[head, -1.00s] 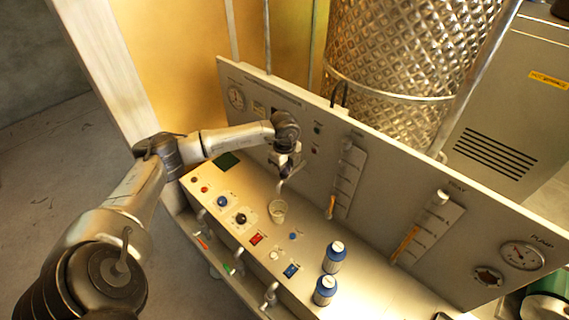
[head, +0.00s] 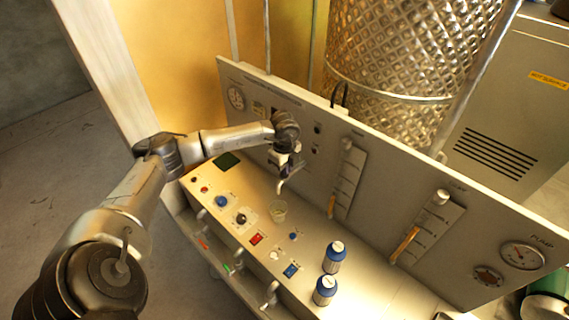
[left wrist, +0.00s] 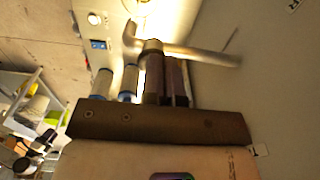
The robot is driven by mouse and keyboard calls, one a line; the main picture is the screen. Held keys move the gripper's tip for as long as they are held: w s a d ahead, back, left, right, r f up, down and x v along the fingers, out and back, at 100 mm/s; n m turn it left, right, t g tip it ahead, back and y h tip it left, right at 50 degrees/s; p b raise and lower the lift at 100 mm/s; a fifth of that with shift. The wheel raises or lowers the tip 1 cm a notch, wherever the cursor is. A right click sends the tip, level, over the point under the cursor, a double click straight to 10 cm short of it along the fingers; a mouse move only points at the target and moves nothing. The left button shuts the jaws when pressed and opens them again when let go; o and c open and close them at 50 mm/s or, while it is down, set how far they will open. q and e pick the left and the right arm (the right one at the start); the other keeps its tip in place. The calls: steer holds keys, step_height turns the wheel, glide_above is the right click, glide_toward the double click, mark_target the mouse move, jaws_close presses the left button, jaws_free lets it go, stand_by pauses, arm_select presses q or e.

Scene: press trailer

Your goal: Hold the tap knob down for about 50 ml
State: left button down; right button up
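The tap's metal spout (head: 281,185) sticks out from the upright panel above a small clear cup (head: 279,211) on the bench top. The cup seems to hold a little yellowish liquid; its level is too small to read. My left gripper (head: 287,166) is at the tap, above the spout. In the left wrist view the two dark fingers (left wrist: 165,78) are side by side, shut, with their tips at the metal tap pipe (left wrist: 200,54). The knob is mostly hidden by the gripper, so I cannot tell how far down it is. My right gripper is out of view.
Two blue-and-white bottles (head: 329,273) stand right of the cup. The bench carries several buttons, a black knob (head: 240,219) and a red switch (head: 257,239). The panel (head: 375,165) behind has two level tubes and gauges. A textured steel tank (head: 400,70) stands behind it.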

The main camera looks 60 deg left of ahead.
arm_select(q)
steer(key=shift+s+d+f, duration=0.1)
steer(key=shift+s+f, duration=0.1)
steer(key=shift+f, duration=0.2)
step_height(320, 180, up, 5)
steer(key=p, duration=0.4)
steer(key=shift+r, duration=0.15)
steer(key=shift+w+r+b, duration=0.2)
steer(key=shift+r+b, duration=0.35)
steer(key=shift+b, duration=0.4)
step_height(320, 180, up, 8)
steer(key=b, duration=0.1)
steer(key=shift+r, duration=0.2)
